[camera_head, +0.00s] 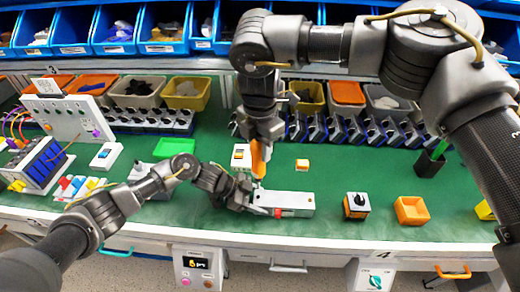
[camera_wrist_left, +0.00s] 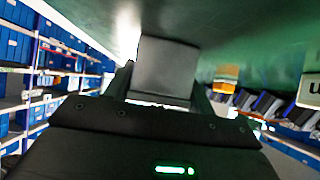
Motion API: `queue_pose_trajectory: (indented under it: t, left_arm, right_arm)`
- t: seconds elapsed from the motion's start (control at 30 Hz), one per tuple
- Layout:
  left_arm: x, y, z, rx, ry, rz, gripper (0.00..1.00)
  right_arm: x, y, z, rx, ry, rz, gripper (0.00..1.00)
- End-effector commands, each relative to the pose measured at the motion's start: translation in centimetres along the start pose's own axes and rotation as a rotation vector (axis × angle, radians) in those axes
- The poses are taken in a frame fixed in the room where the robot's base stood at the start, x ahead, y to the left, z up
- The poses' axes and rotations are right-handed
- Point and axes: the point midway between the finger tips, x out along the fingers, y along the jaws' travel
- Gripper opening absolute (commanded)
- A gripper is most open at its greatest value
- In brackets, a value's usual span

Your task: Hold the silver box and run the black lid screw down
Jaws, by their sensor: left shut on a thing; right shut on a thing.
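The silver box (camera_head: 292,199) lies on the green bench top in the head view. My left gripper (camera_head: 249,197) is shut on its left end. In the left wrist view the box (camera_wrist_left: 165,66) stands as a grey block between the fingers. My right gripper (camera_head: 264,138) points down above the box's left end and is shut on an orange-handled tool (camera_head: 258,160). The tool's thin tip reaches down to about the box's left end; whether it touches is too small to tell. I cannot make out the black lid screw.
A small orange-and-white block (camera_head: 302,165) sits behind the silver box. A row of dark holders and bins lines the back.

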Motion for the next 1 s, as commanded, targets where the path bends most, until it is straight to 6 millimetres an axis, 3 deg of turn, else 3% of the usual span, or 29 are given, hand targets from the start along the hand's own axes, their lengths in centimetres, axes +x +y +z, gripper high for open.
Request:
queue_pose_trajectory:
  t: [0.07, 0.1, 0.27, 0.63, 1.0]
  left_arm:
    - [0.0, 0.0, 0.0, 0.000, 0.000, 0.000, 0.13]
    - [0.0, 0.0, 0.0, 0.000, 0.000, 0.000, 0.60]
    - [0.0, 0.0, 0.0, 0.000, 0.000, 0.000, 0.80]
    - [-0.7, 0.0, 0.0, 0.001, 0.000, -0.001, 0.80]
    - [-7.7, -0.1, 0.1, 0.000, -0.001, -0.003, 0.80]
  right_arm:
    - [-0.1, 0.0, 0.0, 0.000, 0.000, 0.001, 0.00]
    - [-0.1, 0.0, 0.0, 0.000, 0.000, 0.001, 0.00]
    - [-0.1, 0.0, 0.0, 0.000, 0.000, 0.001, 0.00]
    - [-0.1, 0.0, 0.0, 0.000, 0.000, 0.001, 0.00]
    - [0.0, 0.0, 0.0, 0.000, 0.000, 0.001, 0.00]
